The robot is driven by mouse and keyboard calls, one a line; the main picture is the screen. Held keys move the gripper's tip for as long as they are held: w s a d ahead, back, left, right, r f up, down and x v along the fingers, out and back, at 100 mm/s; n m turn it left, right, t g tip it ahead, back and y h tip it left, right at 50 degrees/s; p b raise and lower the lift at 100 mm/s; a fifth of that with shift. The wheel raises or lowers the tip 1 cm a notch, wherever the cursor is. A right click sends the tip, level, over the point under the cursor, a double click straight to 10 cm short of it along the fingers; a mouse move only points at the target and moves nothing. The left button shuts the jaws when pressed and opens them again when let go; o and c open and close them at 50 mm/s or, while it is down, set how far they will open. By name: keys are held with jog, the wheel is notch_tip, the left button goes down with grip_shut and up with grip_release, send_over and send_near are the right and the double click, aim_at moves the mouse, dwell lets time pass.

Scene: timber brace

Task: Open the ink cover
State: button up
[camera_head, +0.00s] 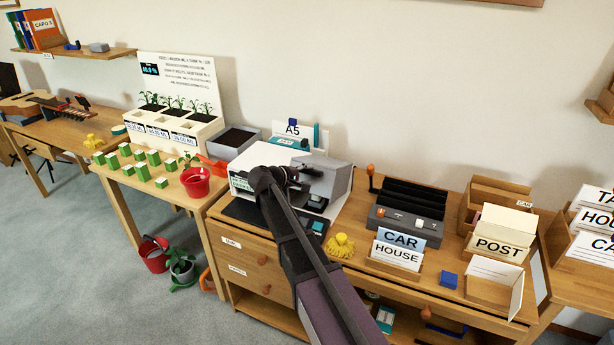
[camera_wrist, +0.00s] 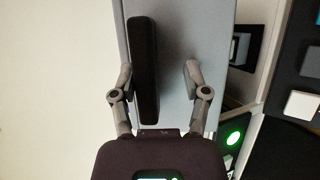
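The printer (camera_head: 338,188) is a grey and white machine on the wooden desk in the head view. In the wrist view a grey panel, which looks like its ink cover (camera_wrist: 176,35), carries a long black handle bar (camera_wrist: 144,62). My gripper (camera_wrist: 158,75) is open, with one finger on each side of the bar. The bar is closer to the left finger; I cannot tell if they touch. In the head view my gripper (camera_head: 290,178) is at the printer, and my arm hides part of its front.
A green light (camera_wrist: 233,137) glows beside the cover. A yellow figure (camera_head: 340,245) and a grey sorter with black slots (camera_head: 408,215) stand right of the printer. A red pot (camera_head: 196,183) and a dark-filled tray (camera_head: 234,141) are to the left. Clear wall is above.

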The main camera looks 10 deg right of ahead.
jog(key=shift+a, duration=0.1)
jog(key=p+v, duration=0.6)
jog(key=v, duration=0.9)
jog(key=shift+a+r, duration=0.2)
jog(key=shift+r, duration=0.25)
dwell(1.4)
dwell(0.4)
jog(key=shift+s+d, duration=0.1)
jog(key=shift+d, duration=0.05)
jog(key=c, duration=0.6)
jog(key=shift+s+d+f, duration=0.15)
jog(key=shift+d+f, duration=0.1)
grip_shut()
jog(key=s+d+f+m+g+y, duration=0.4)
jog(key=s+d+f, duration=0.3)
jog(key=s+d, duration=0.2)
jog(key=s+d+f+m+g+y, duration=0.1)
jog(key=s+f+m+y, duration=0.1)
jog(key=s+y, duration=0.2)
jog(key=s+d+f+m+g+y, duration=0.1)
jog(key=s+y, duration=0.3)
jog(key=s, duration=0.5)
jog(key=shift+s+d+f+m+g, duration=0.2)
jog(key=shift+s+f+m+g, duration=0.25)
jog(key=shift+f, duration=0.3)
jog(key=shift+w, duration=0.15)
